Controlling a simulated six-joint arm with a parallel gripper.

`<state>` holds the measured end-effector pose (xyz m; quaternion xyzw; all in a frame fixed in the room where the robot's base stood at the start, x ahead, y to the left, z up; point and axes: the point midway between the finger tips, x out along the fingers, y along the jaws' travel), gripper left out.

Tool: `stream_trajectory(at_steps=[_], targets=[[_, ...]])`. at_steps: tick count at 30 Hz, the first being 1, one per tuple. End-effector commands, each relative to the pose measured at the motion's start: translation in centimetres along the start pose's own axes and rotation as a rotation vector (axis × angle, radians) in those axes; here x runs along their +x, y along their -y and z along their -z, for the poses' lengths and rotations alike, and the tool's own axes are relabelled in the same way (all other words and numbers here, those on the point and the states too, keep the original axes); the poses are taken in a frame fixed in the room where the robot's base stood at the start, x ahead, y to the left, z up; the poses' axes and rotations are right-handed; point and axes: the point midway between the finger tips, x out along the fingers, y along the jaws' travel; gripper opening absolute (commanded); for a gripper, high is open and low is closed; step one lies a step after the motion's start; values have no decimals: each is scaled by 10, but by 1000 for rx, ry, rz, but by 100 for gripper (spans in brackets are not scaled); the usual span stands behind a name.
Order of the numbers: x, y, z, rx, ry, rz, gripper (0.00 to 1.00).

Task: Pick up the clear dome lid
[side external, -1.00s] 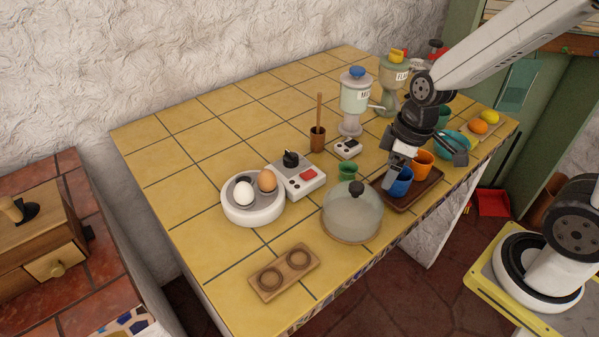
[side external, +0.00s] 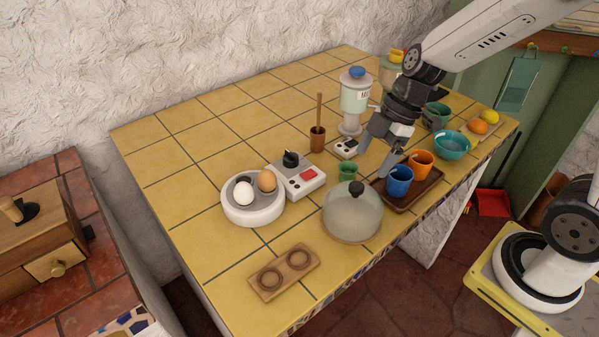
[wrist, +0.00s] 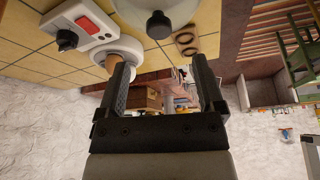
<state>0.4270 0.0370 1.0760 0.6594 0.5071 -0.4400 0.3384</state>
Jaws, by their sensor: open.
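The clear dome lid (side external: 352,218) with a dark round knob (side external: 356,188) sits on the counter near its front edge, over a wooden-looking round base. In the wrist view the dome (wrist: 185,12) is at the top, partly cut off, with its knob (wrist: 158,25) visible. My gripper (side external: 375,163) is open and empty. It is above the counter, behind and slightly right of the dome, beside the blue cup. In the wrist view both fingers (wrist: 162,75) stand apart with nothing between them.
Right of the dome, a brown tray (side external: 411,202) holds a blue cup (side external: 399,182) and an orange cup (side external: 421,163). A small green cup (side external: 347,171) stands behind the dome. The egg cooker (side external: 251,211) and wooden egg holder (side external: 284,272) are to the left.

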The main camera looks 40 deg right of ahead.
Motion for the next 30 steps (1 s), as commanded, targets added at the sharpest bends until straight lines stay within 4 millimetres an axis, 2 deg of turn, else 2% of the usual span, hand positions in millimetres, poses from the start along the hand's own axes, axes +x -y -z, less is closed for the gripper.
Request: stream_trajectory(at_steps=[5,15,25,30], targets=[[3,0,0,0,0,1,87],[25,0,0,1,1,1,87],[29,0,0,1,1,1,87],[41,0,-1,2,1,3,87]])
